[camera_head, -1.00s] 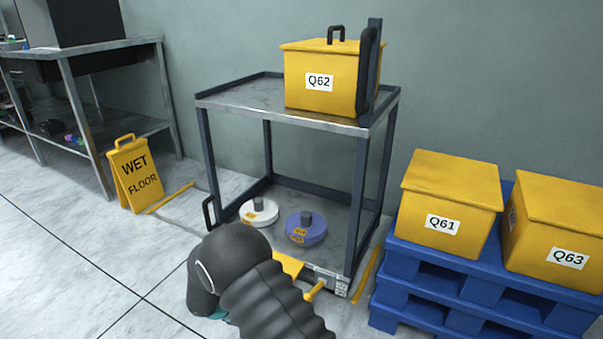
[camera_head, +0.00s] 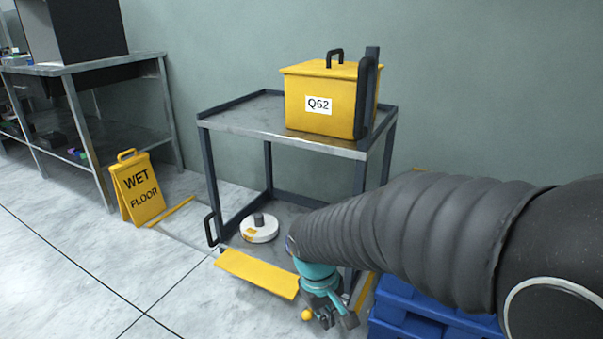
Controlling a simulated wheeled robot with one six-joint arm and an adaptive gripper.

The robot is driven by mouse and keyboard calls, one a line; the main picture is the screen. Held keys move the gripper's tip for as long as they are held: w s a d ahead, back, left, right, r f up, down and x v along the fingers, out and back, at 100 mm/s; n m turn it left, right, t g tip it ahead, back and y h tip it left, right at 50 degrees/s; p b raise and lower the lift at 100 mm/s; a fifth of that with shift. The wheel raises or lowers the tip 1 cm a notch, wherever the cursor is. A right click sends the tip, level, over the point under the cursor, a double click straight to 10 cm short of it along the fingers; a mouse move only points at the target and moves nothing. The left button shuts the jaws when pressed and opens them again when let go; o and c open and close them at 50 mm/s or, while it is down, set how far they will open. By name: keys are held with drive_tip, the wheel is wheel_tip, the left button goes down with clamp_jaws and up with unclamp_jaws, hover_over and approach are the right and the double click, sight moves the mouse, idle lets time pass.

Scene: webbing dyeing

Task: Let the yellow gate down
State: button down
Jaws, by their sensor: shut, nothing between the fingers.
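The yellow gate (camera_head: 258,274) is a long flat panel along the front of the cart's lower shelf. It appears to slope outward and down from the shelf edge. A yellow knob (camera_head: 306,314) shows just past its right end, beside my gripper. My gripper (camera_head: 335,323) is at the cart's front right corner, low down and pointing downward, with its fingers shut and empty. Whether it touches the knob or gate, I cannot tell. My arm hides the right part of the lower shelf.
The grey cart (camera_head: 225,118) carries a yellow box Q62 (camera_head: 319,88) on top and a white disc (camera_head: 259,229) below. A wet-floor sign (camera_head: 138,190) stands left. Blue pallets (camera_head: 410,312) are at right, partly hidden. Floor at front left is clear.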

drive_tip(key=s+d+r+m+t+y+p, duration=0.2)
drive_tip(key=s+d+r+m, duration=0.2)
drive_tip(key=s+d+r, duration=0.2)
wheel_tip(320, 180, up, 4)
drive_tip(key=shift+s+d+r+t, duration=0.25)
drive_tip(key=shift+s+t, duration=0.05)
drive_tip(key=shift+s, duration=0.95)
drive_tip(key=c, duration=1.8)
unclamp_jaws()
drive_tip(key=d+r+t, duration=0.1)
drive_tip(key=r, duration=0.1)
drive_tip(key=s+d+r+m+p, duration=0.1)
drive_tip(key=r, duration=0.1)
drive_tip(key=s+d+r+t+p, duration=0.1)
drive_tip(key=d+r, duration=0.1)
drive_tip(key=r, duration=0.1)
drive_tip(key=shift+s+m+t, duration=0.25)
drive_tip(key=shift+m+t, duration=0.05)
drive_tip(key=shift+m, duration=0.1)
drive_tip(key=o, duration=0.6)
drive_tip(key=shift+d+f, duration=0.1)
drive_tip(key=shift+d, duration=0.05)
drive_tip(key=shift+s, duration=0.1)
